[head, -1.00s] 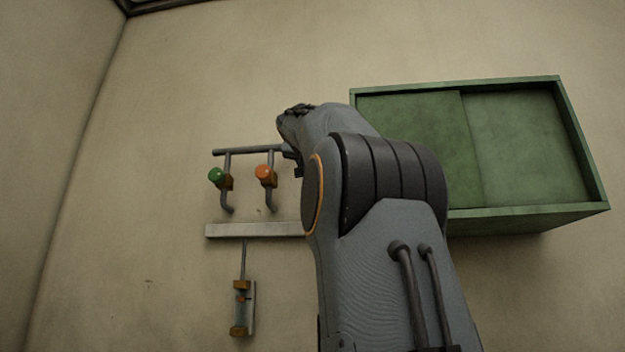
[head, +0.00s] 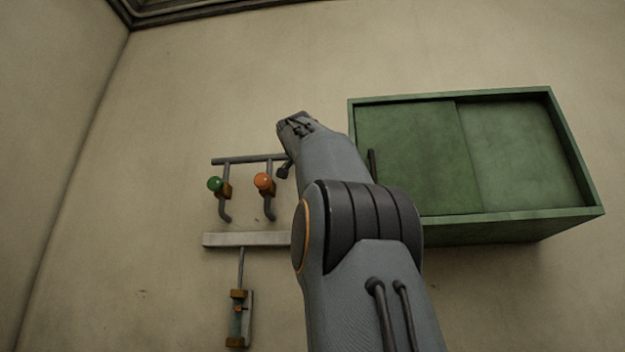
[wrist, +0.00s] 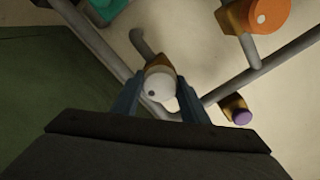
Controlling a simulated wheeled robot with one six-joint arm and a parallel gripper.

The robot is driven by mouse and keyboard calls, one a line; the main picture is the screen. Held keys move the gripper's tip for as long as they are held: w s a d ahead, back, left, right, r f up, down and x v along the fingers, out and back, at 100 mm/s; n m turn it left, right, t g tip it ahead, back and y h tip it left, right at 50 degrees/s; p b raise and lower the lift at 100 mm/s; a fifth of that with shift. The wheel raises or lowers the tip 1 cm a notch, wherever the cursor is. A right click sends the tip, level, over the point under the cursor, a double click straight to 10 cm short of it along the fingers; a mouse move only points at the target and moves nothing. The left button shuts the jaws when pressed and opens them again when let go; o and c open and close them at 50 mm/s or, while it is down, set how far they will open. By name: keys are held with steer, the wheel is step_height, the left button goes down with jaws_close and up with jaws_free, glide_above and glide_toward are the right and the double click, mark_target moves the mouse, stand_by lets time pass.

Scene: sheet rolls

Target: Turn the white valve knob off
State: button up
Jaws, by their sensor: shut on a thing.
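The white valve knob (wrist: 158,85) shows near the middle of the wrist view, on a brass valve body joined to grey pipe. It has a small dark dot on its face. My gripper (wrist: 157,94) has its two blue fingers on either side of the knob and is shut on it. In the head view my arm hides the white knob and the fingers.
An orange knob (head: 263,181) and a green knob (head: 215,184) sit on the pipes to the left. A purple knob (wrist: 243,117) is close by in the wrist view. A green cabinet (head: 548,224) hangs right of my arm. A pale ledge (head: 245,239) runs below.

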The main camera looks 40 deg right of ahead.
steer(key=shift+w+f, duration=0.1)
steer(key=o, duration=1.1)
steer(key=shift+c, duration=0.2)
steer(key=b+v, duration=0.3)
steer(key=v, duration=0.5)
steer(key=shift+d, duration=0.1)
